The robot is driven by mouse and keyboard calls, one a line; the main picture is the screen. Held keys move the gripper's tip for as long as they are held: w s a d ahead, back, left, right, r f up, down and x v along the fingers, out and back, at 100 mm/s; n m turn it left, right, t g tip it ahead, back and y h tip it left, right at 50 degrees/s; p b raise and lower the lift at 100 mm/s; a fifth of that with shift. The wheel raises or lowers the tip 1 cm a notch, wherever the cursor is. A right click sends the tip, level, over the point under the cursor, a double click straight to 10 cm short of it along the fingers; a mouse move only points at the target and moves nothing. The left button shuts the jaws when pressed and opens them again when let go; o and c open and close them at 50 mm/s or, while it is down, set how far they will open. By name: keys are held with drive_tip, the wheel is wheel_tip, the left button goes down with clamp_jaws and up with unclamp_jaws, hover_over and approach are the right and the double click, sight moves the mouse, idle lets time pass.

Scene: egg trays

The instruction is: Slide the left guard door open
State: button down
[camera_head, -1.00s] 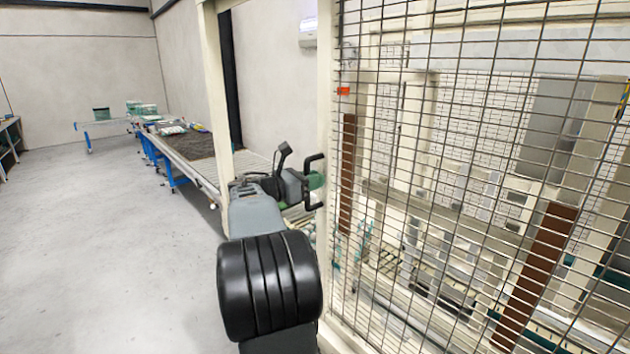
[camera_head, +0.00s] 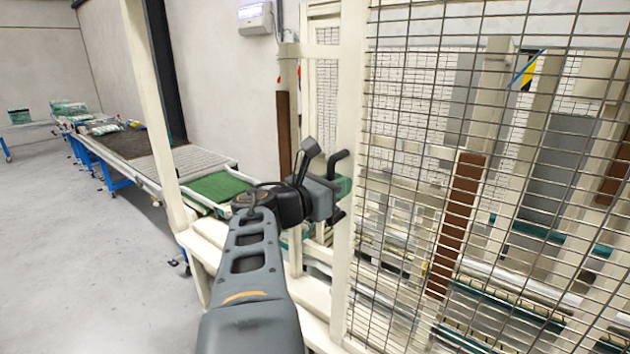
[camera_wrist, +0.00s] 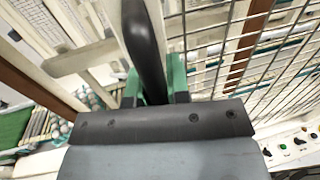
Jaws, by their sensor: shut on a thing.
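The guard door (camera_head: 347,170) is a cream frame with dark wire mesh, filling the right half of the head view. A black bar handle (camera_head: 338,158) stands on its left edge. My gripper (camera_head: 343,187), with green fingers, is shut on this handle. In the wrist view, the black handle (camera_wrist: 143,45) runs up between the green fingers of my gripper (camera_wrist: 154,85). The door's mesh (camera_wrist: 225,45) is to the right there. A wide gap lies between the door's left edge and the cream post (camera_head: 150,100). The fingertips are partly hidden by the handle and wrist.
Through the gap show a conveyor with a green belt (camera_head: 217,187) and a brown-striped cream post (camera_head: 285,130). A cream ledge (camera_head: 310,290) runs below the gap. A long conveyor table (camera_head: 125,145) stands behind the left post. The grey floor (camera_head: 60,240) at left is clear.

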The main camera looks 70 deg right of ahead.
drive_tip(key=shift+s+a, duration=0.15)
drive_tip(key=shift+s, duration=0.5)
drive_tip(key=c, duration=1.1)
unclamp_jaws()
drive_tip(key=shift+w, duration=0.1)
